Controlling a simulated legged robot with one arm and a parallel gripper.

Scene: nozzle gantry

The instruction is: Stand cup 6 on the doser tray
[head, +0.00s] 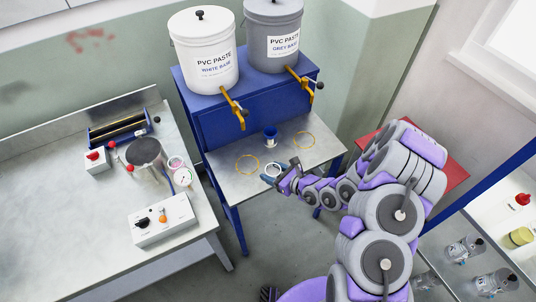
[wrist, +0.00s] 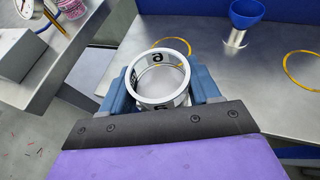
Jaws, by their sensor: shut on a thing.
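A white ring-shaped cup (wrist: 158,76) with black marks is between the blue fingers of my gripper (wrist: 160,88) in the wrist view. One mark looks like a 6 turned over. My gripper is shut on the cup. In the head view the cup (head: 272,170) is small and pale at the tip of my gripper (head: 279,176), over the front part of the steel doser tray (head: 225,181). Whether its base touches the tray I cannot tell. Two yellow rings mark the tray: the left ring (head: 238,166) is beside the cup and the right ring (head: 313,146) is farther off.
A blue funnel-like cup (head: 270,137) stands at the tray's back. Two brass taps (head: 234,106) hang above the tray from white (head: 203,50) and grey (head: 274,35) paste buckets. A steel bench (head: 70,210) with a pot and gauge is at the left.

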